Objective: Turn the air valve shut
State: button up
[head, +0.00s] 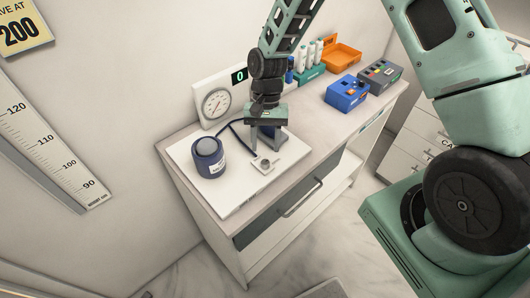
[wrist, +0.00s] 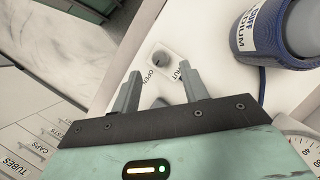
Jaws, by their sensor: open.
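The air valve is a small grey knob (head: 265,163) on a pale square plate, on the white board beside the blue cuff. In the wrist view the knob (wrist: 160,59) lies just beyond my fingertips, with the words OPEN and, partly covered, SHUT beside it. My gripper (head: 266,148) is open above the board and points down; in the wrist view its two fingers (wrist: 159,76) stand apart, with the knob in line with the gap. I see no contact with the knob. A small grey shape between the fingers is too unclear to name.
The blue cuff (head: 209,160) stands left of my gripper, with a dark tube running behind it. A dial gauge (head: 216,103) with a display reading 0 stands at the back. A blue box (head: 346,93), a grey box (head: 380,76) and an orange tray (head: 342,56) stand to the right.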

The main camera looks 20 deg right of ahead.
aim_at(265, 162)
jog(key=shift+p+x, duration=0.55)
jog(key=shift+x, duration=1.95)
grip_shut()
